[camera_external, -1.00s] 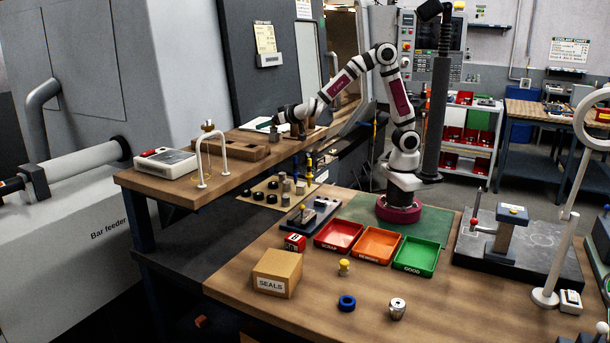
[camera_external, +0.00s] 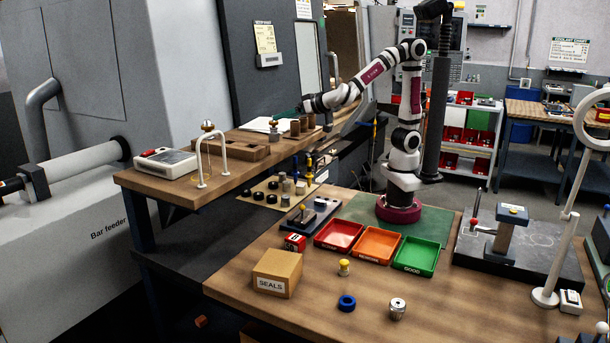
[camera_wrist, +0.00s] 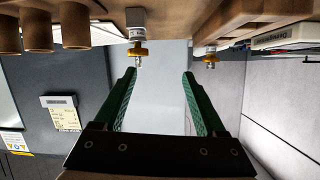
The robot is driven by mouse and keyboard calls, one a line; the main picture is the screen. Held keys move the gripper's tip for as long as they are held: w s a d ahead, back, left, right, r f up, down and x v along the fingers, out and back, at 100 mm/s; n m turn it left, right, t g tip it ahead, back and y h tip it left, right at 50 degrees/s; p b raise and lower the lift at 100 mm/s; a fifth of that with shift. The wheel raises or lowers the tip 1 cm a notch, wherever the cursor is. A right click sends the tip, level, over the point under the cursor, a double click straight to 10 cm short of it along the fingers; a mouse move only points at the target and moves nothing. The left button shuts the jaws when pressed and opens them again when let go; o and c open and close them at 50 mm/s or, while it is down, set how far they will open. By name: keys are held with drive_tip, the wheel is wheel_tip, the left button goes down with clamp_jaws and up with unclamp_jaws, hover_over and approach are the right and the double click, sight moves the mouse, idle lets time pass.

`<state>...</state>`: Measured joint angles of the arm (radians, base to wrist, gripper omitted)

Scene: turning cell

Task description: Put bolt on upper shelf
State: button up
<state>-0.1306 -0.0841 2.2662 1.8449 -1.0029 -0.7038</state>
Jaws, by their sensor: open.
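The piece I take for the bolt (camera_external: 274,131) stands on the upper shelf (camera_external: 185,190), left of several brown cylinders. In the wrist view, which is upside down, it shows as a grey block with a brass collar and silver tip (camera_wrist: 137,47). It stands upright, resting on the shelf. My gripper (camera_external: 288,114) is raised just above and to its right in the external view. In the wrist view my gripper (camera_wrist: 160,76) has its green fingers apart with nothing between them. The bolt is beyond the fingertips, apart from them.
Brown cylinders (camera_external: 304,122) stand close beside the piece. A wooden block with recesses (camera_external: 232,149), a brass-topped piece (camera_external: 208,126), a white arch (camera_external: 200,160) and a boxed instrument (camera_external: 166,162) also occupy the shelf. Red, orange and green trays (camera_external: 415,257) sit on the lower bench.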

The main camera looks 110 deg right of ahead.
drive_tip(key=w+a+n+t+y, duration=0.2)
drive_tip(key=a+n+t+y, duration=0.15)
drive_tip(key=a+y, duration=0.7)
drive_tip(key=s+a+f+n+g+y, duration=0.35)
drive_tip(key=s+a, duration=0.25)
drive_tip(key=a, duration=0.2)
drive_tip(key=s+d+f+m+g+h, duration=0.1)
drive_tip(key=s+f+g, duration=0.3)
drive_tip(key=s, duration=0.7)
drive_tip(key=s+d+f+g+h, duration=0.1)
drive_tip(key=s+f+g, duration=0.3)
drive_tip(key=s, duration=0.7)
drive_tip(key=shift+d+f+m+g, duration=0.4)
drive_tip(key=shift+d+g, duration=0.1)
drive_tip(key=shift+g, duration=0.2)
